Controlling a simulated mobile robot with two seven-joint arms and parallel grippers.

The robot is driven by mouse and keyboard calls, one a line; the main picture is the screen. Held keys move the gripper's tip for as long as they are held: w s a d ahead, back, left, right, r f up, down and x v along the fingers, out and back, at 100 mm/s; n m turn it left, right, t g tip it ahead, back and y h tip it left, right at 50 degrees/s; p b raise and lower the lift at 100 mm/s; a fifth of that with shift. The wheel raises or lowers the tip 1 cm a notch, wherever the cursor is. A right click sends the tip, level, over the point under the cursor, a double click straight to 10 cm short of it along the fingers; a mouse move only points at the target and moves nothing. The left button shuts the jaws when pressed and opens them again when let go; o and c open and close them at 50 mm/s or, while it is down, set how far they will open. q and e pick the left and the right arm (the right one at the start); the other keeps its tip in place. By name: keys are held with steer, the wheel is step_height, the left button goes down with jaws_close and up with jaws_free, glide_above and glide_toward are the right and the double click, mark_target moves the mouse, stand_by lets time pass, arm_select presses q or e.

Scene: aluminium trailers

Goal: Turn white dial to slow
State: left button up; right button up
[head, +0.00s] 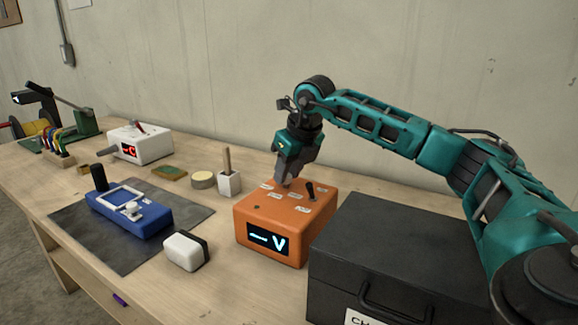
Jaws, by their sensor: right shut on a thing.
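An orange box (268,220) stands on the workbench with a lit display on its front. Several small white labels and a short black lever (310,190) are on its top. My right gripper (287,182) points down onto the back left part of this top, among the labels. Its fingers are shut on a small dial there, which they almost fully hide. The dial's colour and pointing direction cannot be made out, and the labels are too small to read. My left gripper is not in view.
A black case (385,240) stands close to the right of the orange box. A blue device (130,213) with a white knob lies on a dark mat (90,245). A white eraser-like block (183,252), a white holder (229,183) and a white box (140,145) stand to the left.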

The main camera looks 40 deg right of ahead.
steer(key=m, duration=0.2)
steer(key=m+h+p, duration=0.1)
steer(key=m, duration=0.1)
steer(key=m+h, duration=0.1)
steer(key=m, duration=0.1)
steer(key=shift+w+a+r+g, duration=0.1)
steer(key=shift+a+g, duration=0.15)
steer(key=shift+g, duration=0.15)
steer(key=shift+m+h+p, duration=0.4)
steer(key=shift+m, duration=0.5)
steer(key=o, duration=1)
steer(key=shift+o, duration=0.2)
steer(key=shift+a, duration=0.1)
